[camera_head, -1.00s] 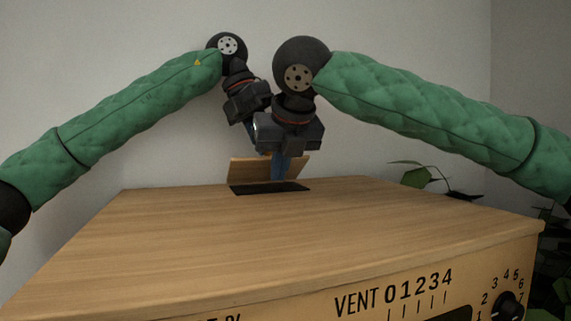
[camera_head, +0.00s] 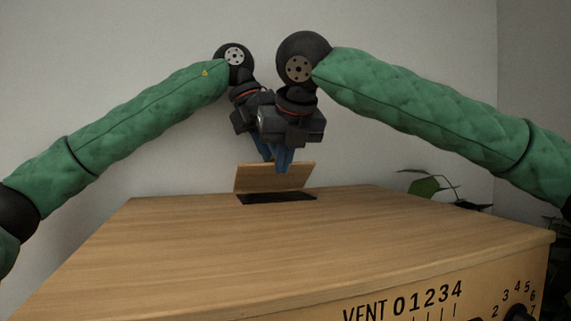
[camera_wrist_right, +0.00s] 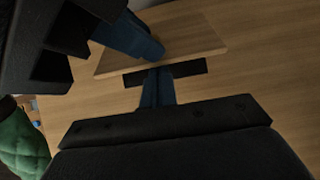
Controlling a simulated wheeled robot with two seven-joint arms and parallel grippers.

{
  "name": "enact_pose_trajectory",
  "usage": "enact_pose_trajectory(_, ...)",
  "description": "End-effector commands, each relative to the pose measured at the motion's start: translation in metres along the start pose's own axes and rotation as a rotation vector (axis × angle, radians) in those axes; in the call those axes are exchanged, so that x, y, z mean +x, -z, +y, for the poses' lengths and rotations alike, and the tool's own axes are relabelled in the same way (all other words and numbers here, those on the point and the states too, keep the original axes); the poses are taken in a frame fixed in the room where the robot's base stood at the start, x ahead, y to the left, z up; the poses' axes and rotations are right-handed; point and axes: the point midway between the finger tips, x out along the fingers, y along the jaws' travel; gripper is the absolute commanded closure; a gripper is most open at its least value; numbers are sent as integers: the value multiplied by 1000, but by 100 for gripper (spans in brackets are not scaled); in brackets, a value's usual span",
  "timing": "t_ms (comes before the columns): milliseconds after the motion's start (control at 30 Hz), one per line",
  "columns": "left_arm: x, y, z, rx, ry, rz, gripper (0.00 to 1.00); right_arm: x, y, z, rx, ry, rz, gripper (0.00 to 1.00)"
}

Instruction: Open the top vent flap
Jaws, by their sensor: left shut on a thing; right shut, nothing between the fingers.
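The wooden top vent flap (camera_head: 258,181) stands raised and tilted at the back of the cabinet top, behind a dark slot (camera_head: 250,199). The flap also shows in the right wrist view (camera_wrist_right: 190,42). My left gripper (camera_head: 265,157) is at the flap's upper edge, its blue fingers shut on the flap; in the right wrist view the left fingers (camera_wrist_right: 150,48) overlap the flap. My right gripper (camera_head: 284,171) is shut and empty, its fingertips in front of the flap and above the slot. The right gripper partly hides the left in the head view.
The wooden cabinet top (camera_head: 230,245) is clear in front of the slot. The front panel carries a VENT scale (camera_head: 425,300) and a black knob (camera_head: 519,313). A plant (camera_head: 430,187) stands at the right behind the cabinet. My two wrists are very close together.

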Motion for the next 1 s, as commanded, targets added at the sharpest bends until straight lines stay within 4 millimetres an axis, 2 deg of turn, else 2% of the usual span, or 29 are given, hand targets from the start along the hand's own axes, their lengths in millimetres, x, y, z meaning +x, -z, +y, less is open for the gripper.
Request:
enact_pose_trajectory(33,7,1,0,2,0,13,100,2,-2,-1,4,0,-5,100)
enact_pose_trajectory(100,7,1,0,4,0,13,100,2,-2,-1,5,0,-5,100)
enact_pose_trajectory(133,8,1,-1,4,0,14,75,2,-2,-1,5,0,-5,100)
enact_pose_trajectory(200,8,1,-1,5,0,14,61,2,-2,-1,5,-1,-5,100)
enact_pose_trajectory(233,7,1,-2,6,1,14,59,2,-2,-1,5,-1,-5,100)
enact_pose_trajectory(867,7,1,-7,14,3,15,61,3,-4,-1,7,-2,-7,100)
enact_pose_trajectory(1000,-1,1,-8,15,3,13,59,3,-4,-1,7,-1,-7,100)
